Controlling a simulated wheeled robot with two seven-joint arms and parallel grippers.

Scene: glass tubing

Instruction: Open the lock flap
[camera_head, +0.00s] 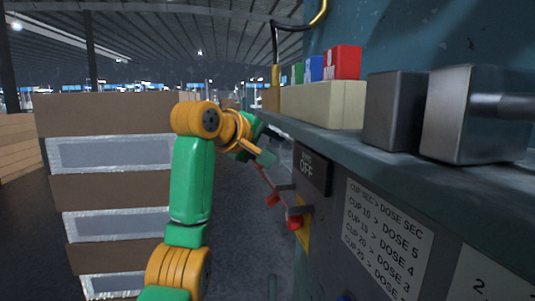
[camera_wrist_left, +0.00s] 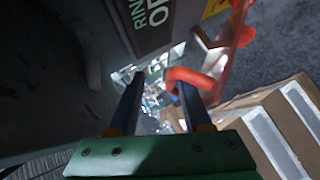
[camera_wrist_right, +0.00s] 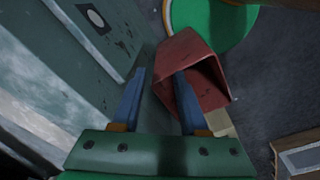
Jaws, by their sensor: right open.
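No part is clearly readable as a lock flap. On the machine's side, below a dark "OFF" sign (camera_head: 312,170), a red-ended lever (camera_head: 293,222) sticks out by a yellow patch. My left gripper (camera_head: 262,148) is above it, in front of the machine's side. In the left wrist view its fingers (camera_wrist_left: 158,82) are apart with nothing gripped. A bent red bar (camera_wrist_left: 190,76) lies just beyond the right fingertip; contact cannot be told. My right gripper (camera_wrist_right: 160,75) shows only in its wrist view, open, with a hollow red part (camera_wrist_right: 190,62) close beyond its fingers.
The machine's ledge (camera_head: 390,145) carries two metal blocks (camera_head: 460,115) and a pale box (camera_head: 322,104) with red, blue and green blocks. A dose label (camera_head: 385,240) is below. Stacked crates (camera_head: 110,195) stand at left. A green round surface (camera_wrist_right: 212,22) shows beyond the red part.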

